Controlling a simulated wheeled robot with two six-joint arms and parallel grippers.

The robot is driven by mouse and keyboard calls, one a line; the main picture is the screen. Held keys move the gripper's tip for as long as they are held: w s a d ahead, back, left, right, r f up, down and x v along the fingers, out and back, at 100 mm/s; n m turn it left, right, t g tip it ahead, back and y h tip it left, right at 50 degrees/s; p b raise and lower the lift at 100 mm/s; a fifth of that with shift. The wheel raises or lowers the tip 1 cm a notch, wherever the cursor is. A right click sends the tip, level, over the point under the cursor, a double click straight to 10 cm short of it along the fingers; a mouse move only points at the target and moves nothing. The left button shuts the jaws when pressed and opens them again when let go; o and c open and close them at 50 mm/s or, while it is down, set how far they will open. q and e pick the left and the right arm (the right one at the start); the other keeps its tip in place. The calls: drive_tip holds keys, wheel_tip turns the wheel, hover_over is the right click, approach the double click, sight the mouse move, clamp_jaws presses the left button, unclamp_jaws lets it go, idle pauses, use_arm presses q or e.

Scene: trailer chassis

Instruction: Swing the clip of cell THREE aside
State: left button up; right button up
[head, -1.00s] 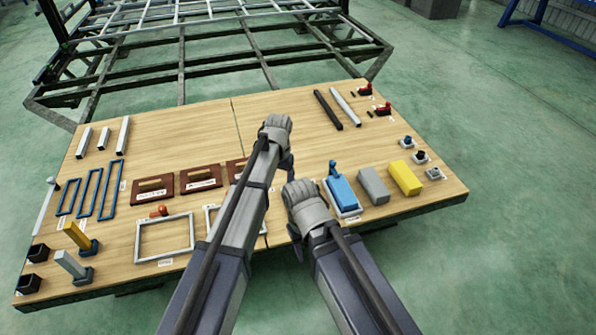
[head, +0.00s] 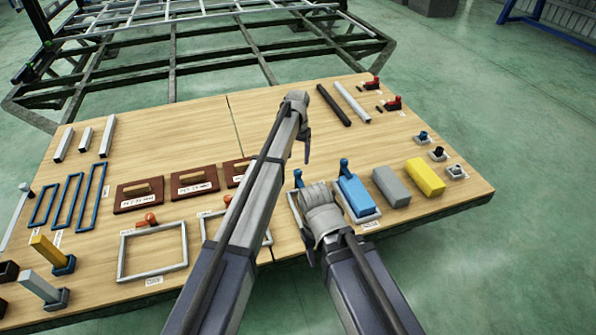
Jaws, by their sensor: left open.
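A row of grey cell frames lies along the table's near side. The leftmost frame (head: 122,262) and the second frame (head: 268,238) each have an orange clip at the back edge, the first clip (head: 150,219) and the second clip (head: 228,200). A third frame (head: 293,203) is mostly hidden by my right gripper (head: 321,208); a blue clip (head: 298,178) stands at its back. The fourth frame holds a blue block (head: 354,195) with another blue clip (head: 344,166). Cell labels are unreadable. My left gripper (head: 304,135) is open above the table, behind the third cell.
A grey block (head: 391,187) and a yellow block (head: 425,177) stand at the right. Bars (head: 334,105) lie at the back. The trailer chassis (head: 205,62) is beyond the table.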

sight(298, 171)
use_arm(q)
wheel_tip(298, 171, down, 7)
drive_tip(key=b, duration=0.6)
drive_tip(key=shift+r, duration=0.1)
clamp_jaws()
idle(0.3)
